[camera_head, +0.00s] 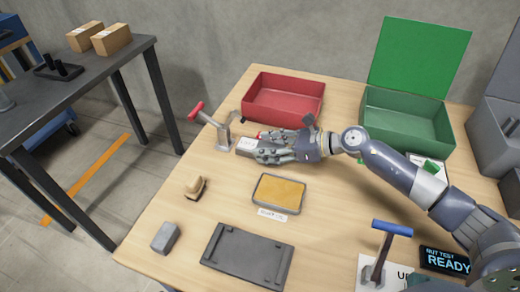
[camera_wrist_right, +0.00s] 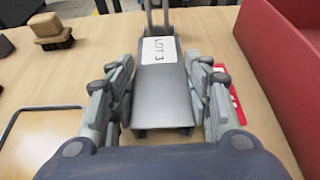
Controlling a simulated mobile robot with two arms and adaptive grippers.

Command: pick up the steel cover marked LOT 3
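The steel cover marked LOT 3 (camera_wrist_right: 163,97) is a grey block lying on the table, with a white label at its far end in the right wrist view. In the head view its labelled end (camera_head: 247,144) shows just left of my right gripper (camera_head: 262,150). My right gripper (camera_wrist_right: 158,68) is open, with one finger on each side of the cover. A narrow gap seems to show between each fingertip and the cover. The near end of the cover is hidden by the gripper in the head view. My left gripper is not in view.
A grey fixture with a red handle (camera_head: 197,108) stands just beyond the cover. A red bin (camera_head: 284,115) and a green lidded bin (camera_head: 410,135) are behind.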

